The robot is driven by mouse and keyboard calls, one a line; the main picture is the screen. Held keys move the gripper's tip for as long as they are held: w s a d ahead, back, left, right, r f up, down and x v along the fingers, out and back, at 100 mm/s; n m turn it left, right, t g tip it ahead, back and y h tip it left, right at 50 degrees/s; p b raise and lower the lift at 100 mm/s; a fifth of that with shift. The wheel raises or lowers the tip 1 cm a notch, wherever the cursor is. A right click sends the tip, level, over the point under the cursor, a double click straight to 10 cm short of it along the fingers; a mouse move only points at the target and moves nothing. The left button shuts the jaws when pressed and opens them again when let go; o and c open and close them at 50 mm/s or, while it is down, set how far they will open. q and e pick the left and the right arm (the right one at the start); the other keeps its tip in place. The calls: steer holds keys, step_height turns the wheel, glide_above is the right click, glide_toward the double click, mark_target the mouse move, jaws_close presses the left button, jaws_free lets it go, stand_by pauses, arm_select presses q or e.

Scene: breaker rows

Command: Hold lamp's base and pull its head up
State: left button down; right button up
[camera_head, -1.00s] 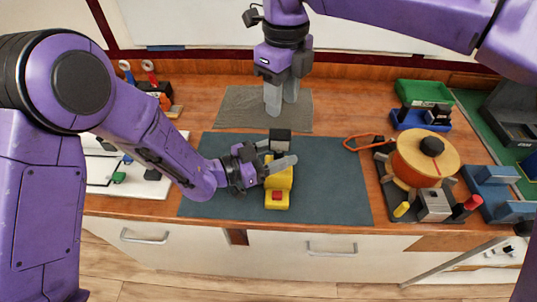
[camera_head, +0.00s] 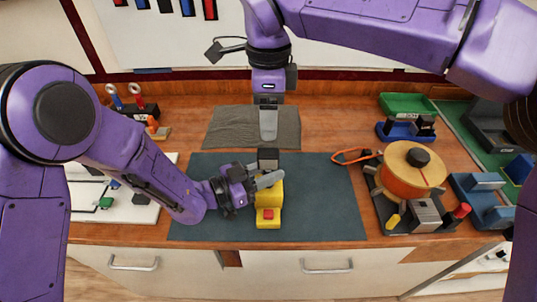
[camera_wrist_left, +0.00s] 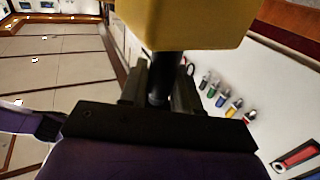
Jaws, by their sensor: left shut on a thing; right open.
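The lamp stands on the dark mat (camera_head: 320,195). Its yellow base (camera_head: 268,199) has a red button (camera_head: 268,215), and its black head (camera_head: 268,157) is at the top. My left gripper (camera_head: 268,181) is shut on the lamp from the left, just below the head. In the left wrist view a black post (camera_wrist_left: 158,88) sits between the fingers, with the yellow base (camera_wrist_left: 190,22) close by. My right gripper (camera_head: 268,124) is open and empty, pointing down behind the lamp, apart from it. Its fingers line up, so only one shows clearly.
A cable reel (camera_head: 412,168) on a dark stand and an orange cable loop (camera_head: 352,156) are to the right. A green tray (camera_head: 408,104) is at the back right. A white board (camera_head: 130,205) is at the left. The mat right of the lamp is clear.

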mark_target(268, 152)
step_height(268, 152, down, 11)
steer(key=shift+f, duration=0.1)
jaws_close()
step_height(268, 152, up, 8)
steer(key=shift+f, duration=0.1)
stand_by(0.4)
